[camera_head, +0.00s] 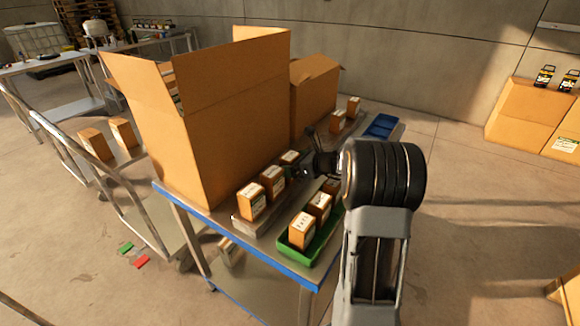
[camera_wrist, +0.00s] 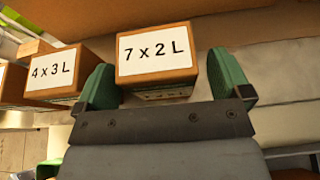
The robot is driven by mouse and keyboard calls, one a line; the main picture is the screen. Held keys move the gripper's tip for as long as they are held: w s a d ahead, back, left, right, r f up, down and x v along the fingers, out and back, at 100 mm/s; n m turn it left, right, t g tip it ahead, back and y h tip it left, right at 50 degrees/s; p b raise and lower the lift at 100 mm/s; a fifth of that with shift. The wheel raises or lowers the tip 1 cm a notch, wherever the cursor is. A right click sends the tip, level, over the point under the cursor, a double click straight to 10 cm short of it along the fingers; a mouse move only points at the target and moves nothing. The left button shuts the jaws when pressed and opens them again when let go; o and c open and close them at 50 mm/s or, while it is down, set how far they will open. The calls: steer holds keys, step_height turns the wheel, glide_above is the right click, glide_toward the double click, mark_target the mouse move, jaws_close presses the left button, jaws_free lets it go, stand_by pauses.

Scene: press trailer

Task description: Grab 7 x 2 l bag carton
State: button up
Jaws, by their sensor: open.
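The 7 x 2 L carton (camera_wrist: 157,62) is a small brown box with a white label, in the middle of the wrist view. My gripper (camera_wrist: 169,88) is open, with one green finger on each side of the carton's near part. I cannot tell whether the fingers touch it. In the head view my gripper (camera_head: 308,168) is over the table, at the far end of a row of small cartons, partly hidden by my arm. The carton (camera_head: 290,157) there appears to be the same one; its label is too small to read.
The 4 x 3 L carton (camera_wrist: 52,74) stands just left in the wrist view. A green tray (camera_head: 318,248) with several cartons is at the table's near edge. Large open boxes (camera_head: 225,125) stand behind the row. A blue tray (camera_head: 381,125) lies at the far end.

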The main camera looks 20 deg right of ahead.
steer(key=shift+w+a+f, duration=0.3)
steer(key=shift+w+a, duration=0.05)
steer(key=shift+w, duration=0.2)
steer(key=c, duration=1.1)
